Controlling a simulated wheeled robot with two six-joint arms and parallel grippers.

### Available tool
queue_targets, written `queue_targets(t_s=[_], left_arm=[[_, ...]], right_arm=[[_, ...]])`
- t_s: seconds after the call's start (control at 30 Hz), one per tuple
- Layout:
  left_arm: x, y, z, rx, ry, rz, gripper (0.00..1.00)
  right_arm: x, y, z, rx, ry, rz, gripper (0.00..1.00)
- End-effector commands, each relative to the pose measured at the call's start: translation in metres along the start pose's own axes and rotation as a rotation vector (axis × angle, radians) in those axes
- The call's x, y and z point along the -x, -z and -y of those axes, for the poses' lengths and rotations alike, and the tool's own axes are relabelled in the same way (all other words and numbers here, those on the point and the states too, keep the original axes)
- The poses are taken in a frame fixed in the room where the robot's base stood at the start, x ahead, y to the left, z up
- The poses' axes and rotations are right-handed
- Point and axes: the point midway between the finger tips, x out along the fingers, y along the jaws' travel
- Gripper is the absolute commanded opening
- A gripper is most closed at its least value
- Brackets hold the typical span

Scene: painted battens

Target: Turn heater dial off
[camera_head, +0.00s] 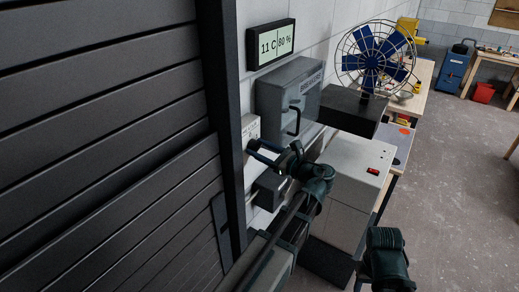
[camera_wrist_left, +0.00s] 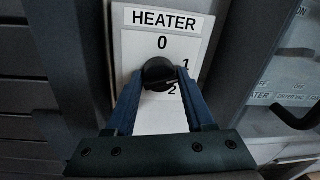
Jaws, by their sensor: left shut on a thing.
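The heater dial (camera_wrist_left: 158,74) is a round black knob on a white panel (camera_wrist_left: 148,118) labelled HEATER, with 0 above it and 1 and 2 to its right. The knob's bar looks slanted, but I cannot tell for certain which mark it points at. My left gripper (camera_wrist_left: 158,80) has its two blue fingers on either side of the dial and is shut on it. In the head view, my left gripper (camera_head: 252,149) reaches the white panel (camera_head: 250,127) on the wall, and its fingers hide the dial. My right gripper is not visible.
A grey breaker box (camera_head: 288,92) with a handle is mounted beside the heater panel. A temperature display (camera_head: 271,43) hangs above. A blue fan (camera_head: 374,50) stands further back. A white cabinet (camera_head: 347,172) with a red switch is right of my left arm. Dark slats fill the left.

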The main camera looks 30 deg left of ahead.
Motion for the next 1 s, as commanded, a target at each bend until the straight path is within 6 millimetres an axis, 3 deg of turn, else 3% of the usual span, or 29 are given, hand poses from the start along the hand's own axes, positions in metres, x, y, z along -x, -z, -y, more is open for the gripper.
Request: queue_targets(t_s=[0.27, 1.0], left_arm=[[0.0, 0.002, -0.002, 0.156, 0.0, 0.01, 0.0], [0.0, 0.004, -0.002, 0.844, 0.006, 0.064, 0.0]], right_arm=[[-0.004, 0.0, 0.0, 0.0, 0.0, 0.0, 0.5], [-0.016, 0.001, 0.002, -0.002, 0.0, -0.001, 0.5]])
